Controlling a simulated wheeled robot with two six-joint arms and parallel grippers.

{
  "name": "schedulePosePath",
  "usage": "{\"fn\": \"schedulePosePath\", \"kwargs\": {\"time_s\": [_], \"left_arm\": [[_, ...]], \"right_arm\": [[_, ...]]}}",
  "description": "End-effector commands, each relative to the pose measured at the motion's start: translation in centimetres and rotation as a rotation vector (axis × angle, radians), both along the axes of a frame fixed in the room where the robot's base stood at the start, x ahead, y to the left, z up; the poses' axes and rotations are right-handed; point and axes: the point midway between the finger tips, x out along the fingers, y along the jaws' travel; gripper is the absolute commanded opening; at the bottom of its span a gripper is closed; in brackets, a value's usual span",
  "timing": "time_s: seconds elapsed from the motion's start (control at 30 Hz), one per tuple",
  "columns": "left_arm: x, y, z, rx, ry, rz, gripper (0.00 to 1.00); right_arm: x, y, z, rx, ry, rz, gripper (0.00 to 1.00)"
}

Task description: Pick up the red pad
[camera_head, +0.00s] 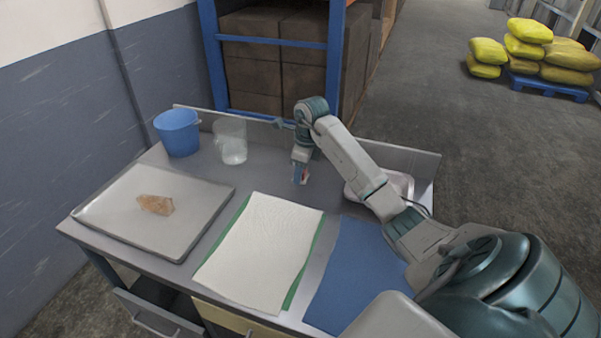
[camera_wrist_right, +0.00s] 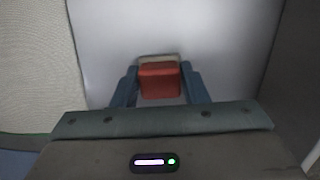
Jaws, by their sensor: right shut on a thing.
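The red pad (camera_wrist_right: 160,80) sits between the two blue fingers of my right gripper (camera_wrist_right: 160,90) in the right wrist view. It is a small red block with a pale layer along its far edge. The fingers are shut on it. In the head view my right gripper (camera_head: 301,176) points down over the grey table behind the white cloth, and a little of the red pad (camera_head: 305,181) shows at its fingertips. I cannot tell whether the pad touches the table. My left gripper is not in view.
A tray with a brownish lump (camera_head: 155,205) lies at left on the table (camera_head: 262,178). A blue bucket (camera_head: 178,132) and a clear container (camera_head: 231,141) stand at the back. A white cloth (camera_head: 262,245) on green and a blue mat (camera_head: 352,270) lie in front. A metal tray (camera_head: 400,183) is at right, partly behind my arm.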

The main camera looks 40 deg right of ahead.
Motion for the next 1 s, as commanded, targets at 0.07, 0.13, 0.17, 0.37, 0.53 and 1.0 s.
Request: {"fn": "schedulePosePath", "kwargs": {"time_s": [0.07, 0.13, 0.17, 0.37, 0.53, 1.0], "left_arm": [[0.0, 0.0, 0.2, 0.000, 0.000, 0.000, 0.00], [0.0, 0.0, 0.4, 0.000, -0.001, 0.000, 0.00], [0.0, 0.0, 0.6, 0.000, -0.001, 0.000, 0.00], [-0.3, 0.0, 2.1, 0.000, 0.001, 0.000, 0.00], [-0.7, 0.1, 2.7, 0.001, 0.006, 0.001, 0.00], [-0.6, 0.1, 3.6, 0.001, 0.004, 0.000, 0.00]], "right_arm": [[0.0, 0.0, 0.3, 0.000, -0.001, 0.000, 0.18], [0.0, 0.0, 0.7, 0.000, -0.001, 0.000, 0.18], [0.0, 0.0, 1.0, 0.000, -0.001, 0.000, 0.18], [0.0, 0.0, 3.8, -0.001, -0.002, 0.000, 0.18], [-2.8, 1.0, 4.0, -0.005, 0.003, 0.004, 0.18], [-12.8, 5.1, 4.8, -0.004, 0.005, 0.003, 0.18]]}}
